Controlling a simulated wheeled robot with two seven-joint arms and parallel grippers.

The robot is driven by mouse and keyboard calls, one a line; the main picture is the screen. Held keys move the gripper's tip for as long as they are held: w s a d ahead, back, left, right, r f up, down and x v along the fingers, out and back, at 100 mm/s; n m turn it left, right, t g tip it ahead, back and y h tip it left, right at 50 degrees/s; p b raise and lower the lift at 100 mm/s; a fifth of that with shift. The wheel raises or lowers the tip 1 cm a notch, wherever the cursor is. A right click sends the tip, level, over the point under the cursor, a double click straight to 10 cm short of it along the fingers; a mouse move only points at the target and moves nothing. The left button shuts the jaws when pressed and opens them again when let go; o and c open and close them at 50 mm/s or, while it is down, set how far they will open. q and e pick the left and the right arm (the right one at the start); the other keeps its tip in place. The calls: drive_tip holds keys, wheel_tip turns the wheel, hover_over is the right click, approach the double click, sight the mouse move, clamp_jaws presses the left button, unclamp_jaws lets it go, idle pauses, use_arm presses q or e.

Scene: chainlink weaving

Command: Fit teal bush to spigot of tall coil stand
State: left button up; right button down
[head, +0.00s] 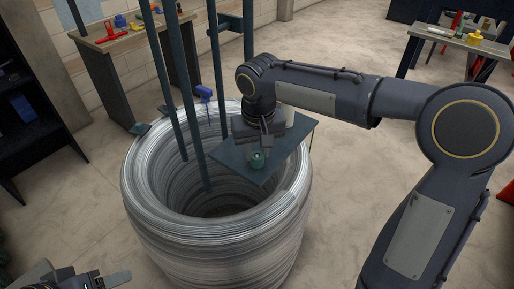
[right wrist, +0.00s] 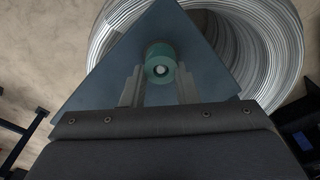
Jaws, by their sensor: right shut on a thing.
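The teal bush (head: 257,159) is a short ring at the tips of my right gripper (head: 263,147), which is shut on it. In the right wrist view the bush (right wrist: 160,53) sits between the fingertips of the right gripper (right wrist: 160,77), over the blue-grey triangular plate (right wrist: 205,60) of the coil stand. A pale round end, likely the spigot (right wrist: 160,70), shows inside the bush's bore. How far down the bush sits is hard to tell. In the head view the plate (head: 232,165) juts over the coil's rim. My left gripper (head: 88,279) is partly cut off at the lower left.
The large grey wire coil (head: 145,205) surrounds tall dark posts (head: 187,90). A blue clamp-like part (head: 203,93) is at its back rim. A workbench (head: 125,42) stands behind, a table (head: 460,40) at the back right, and a dark shelf (head: 25,120) at left.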

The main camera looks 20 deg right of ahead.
drive_tip(key=shift+f, duration=0.1)
drive_tip(key=c, duration=1.1)
unclamp_jaws()
drive_tip(key=shift+o, duration=0.2)
drive_tip(key=r, duration=0.7)
drive_tip(key=shift+s+r, duration=0.2)
drive_tip(key=shift+s, duration=0.1)
drive_tip(key=shift+r, duration=0.25)
